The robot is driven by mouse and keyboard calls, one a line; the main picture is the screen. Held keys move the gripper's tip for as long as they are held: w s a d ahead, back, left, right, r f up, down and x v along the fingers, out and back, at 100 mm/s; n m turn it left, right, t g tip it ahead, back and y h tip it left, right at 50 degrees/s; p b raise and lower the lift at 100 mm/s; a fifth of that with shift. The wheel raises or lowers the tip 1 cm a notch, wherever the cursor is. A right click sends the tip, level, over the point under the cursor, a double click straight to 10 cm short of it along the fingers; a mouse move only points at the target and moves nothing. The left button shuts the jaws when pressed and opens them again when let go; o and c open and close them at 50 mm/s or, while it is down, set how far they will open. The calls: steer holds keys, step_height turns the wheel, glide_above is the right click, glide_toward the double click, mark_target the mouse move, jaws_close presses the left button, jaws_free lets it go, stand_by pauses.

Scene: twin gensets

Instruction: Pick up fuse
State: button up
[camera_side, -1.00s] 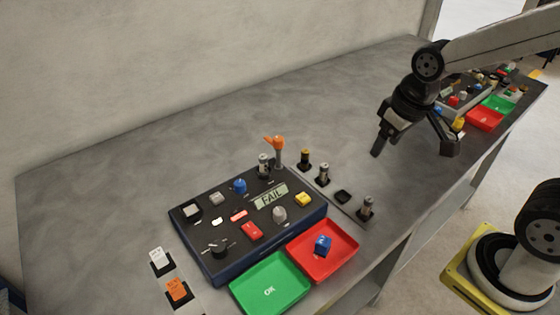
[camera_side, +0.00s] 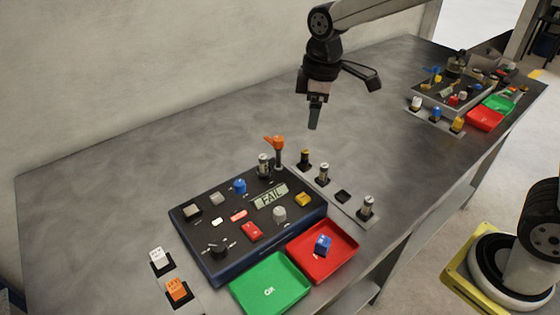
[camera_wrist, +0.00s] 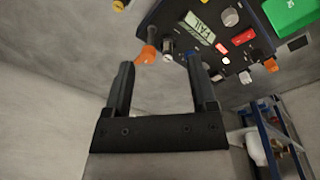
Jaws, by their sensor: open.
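A dark, gold-topped piece (camera_side: 305,158) is at the far end. Another silver cylinder (camera_side: 264,165) stands at the panel's back edge, beside an orange-topped lever (camera_side: 275,142). I cannot tell which one the task means. My gripper (camera_side: 314,122) hangs above the bench behind the strip, pointing down, open and empty. In the wrist view its two fingers (camera_wrist: 160,62) are apart.
An empty dark socket (camera_side: 343,196) is in the strip. A second panel (camera_side: 462,92) stands far right. The bench behind the first panel is clear.

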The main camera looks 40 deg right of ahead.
steer(key=w+a+f+n+g, duration=0.1)
steer(key=w+a+f+n, duration=0.1)
steer(key=w+a+n, duration=0.45)
glide_above(263, 156)
steer(key=shift+n, duration=0.35)
steer(key=shift+w+f, duration=0.15)
steer(key=shift+f, duration=2.55)
steer(key=shift+f, duration=0.1)
steer(key=shift+f, duration=1.2)
steer(key=shift+f, duration=0.1)
steer(key=shift+s+f, duration=0.2)
steer(key=shift+f, duration=2.3)
jaws_close()
